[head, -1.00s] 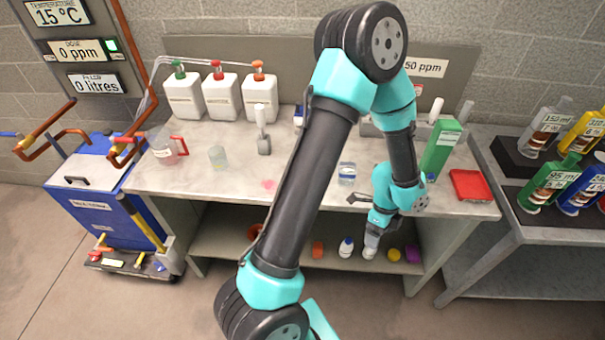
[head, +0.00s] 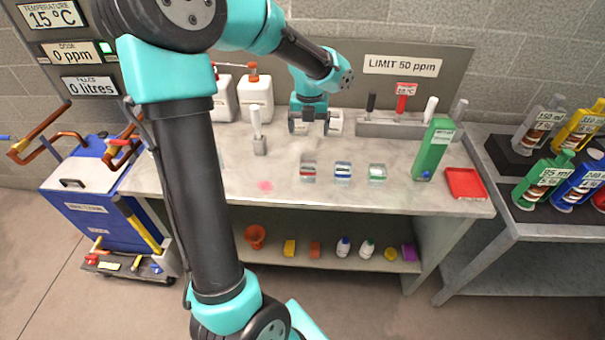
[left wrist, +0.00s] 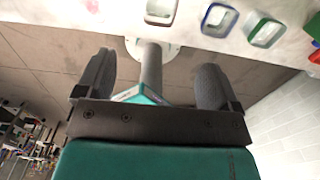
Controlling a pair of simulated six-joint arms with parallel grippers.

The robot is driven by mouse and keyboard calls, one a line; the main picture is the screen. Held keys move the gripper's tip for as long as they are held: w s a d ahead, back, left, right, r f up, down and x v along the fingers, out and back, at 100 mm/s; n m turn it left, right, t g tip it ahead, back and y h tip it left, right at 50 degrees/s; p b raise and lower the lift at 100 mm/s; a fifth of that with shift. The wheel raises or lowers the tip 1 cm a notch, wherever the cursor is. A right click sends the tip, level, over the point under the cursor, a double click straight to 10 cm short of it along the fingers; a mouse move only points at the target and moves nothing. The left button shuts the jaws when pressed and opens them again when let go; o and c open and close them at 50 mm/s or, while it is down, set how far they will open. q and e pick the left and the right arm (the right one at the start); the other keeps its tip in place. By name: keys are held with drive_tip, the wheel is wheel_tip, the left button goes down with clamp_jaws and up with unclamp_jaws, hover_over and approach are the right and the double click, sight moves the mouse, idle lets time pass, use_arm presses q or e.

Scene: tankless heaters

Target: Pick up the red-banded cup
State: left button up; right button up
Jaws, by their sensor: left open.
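The red-banded cup (head: 308,173) is a small clear cup standing on the pale bench top, the leftmost of three in a row. A blue-banded cup (head: 343,173) and a green-banded cup (head: 377,173) stand to its right. My left gripper (head: 314,124) is open and empty, farther back than the red-banded cup and apart from it. My right gripper is not in view.
White jugs (head: 255,100) stand at the back left. A white-handled tool (head: 258,135) stands left of the cups. A grey rack (head: 400,128) is behind them. A green box (head: 436,150) and red tray (head: 465,183) are at the right. The bench front by the cups is clear.

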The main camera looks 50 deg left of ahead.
sight(308, 172)
use_arm(q)
wheel_tip(308, 172, down, 12)
drive_tip(key=shift+f, duration=0.15)
idle(0.7)
drive_tip(key=shift+f, duration=2.6)
drive_tip(key=c, duration=1.1)
